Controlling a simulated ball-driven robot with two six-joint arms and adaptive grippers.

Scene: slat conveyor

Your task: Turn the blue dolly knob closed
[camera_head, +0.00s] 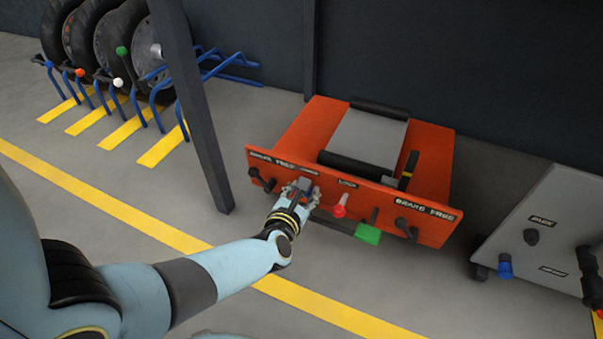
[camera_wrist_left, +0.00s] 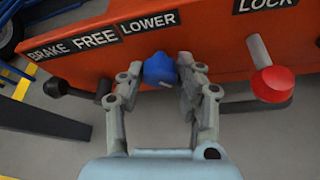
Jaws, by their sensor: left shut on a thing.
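The orange dolly (camera_head: 300,135) stands on the floor ahead, its front panel carrying labels and controls. The blue dolly knob (camera_wrist_left: 158,69) sits on that panel under the "LOWER" label in the left wrist view. My left gripper (camera_head: 303,188) reaches the panel from the front. In the left wrist view its fingers (camera_wrist_left: 160,84) stand on both sides of the blue knob and are shut on it. In the head view the gripper mostly hides this knob. My right gripper is not in view.
A red knob (camera_wrist_left: 272,84) under the "LOCK" label is close to the right of my left gripper. A green pedal (camera_head: 367,234) and black levers are further right. A grey panel (camera_head: 540,225) with another blue knob (camera_head: 505,267) stands at right. A dark post (camera_head: 190,105) rises left of the dolly.

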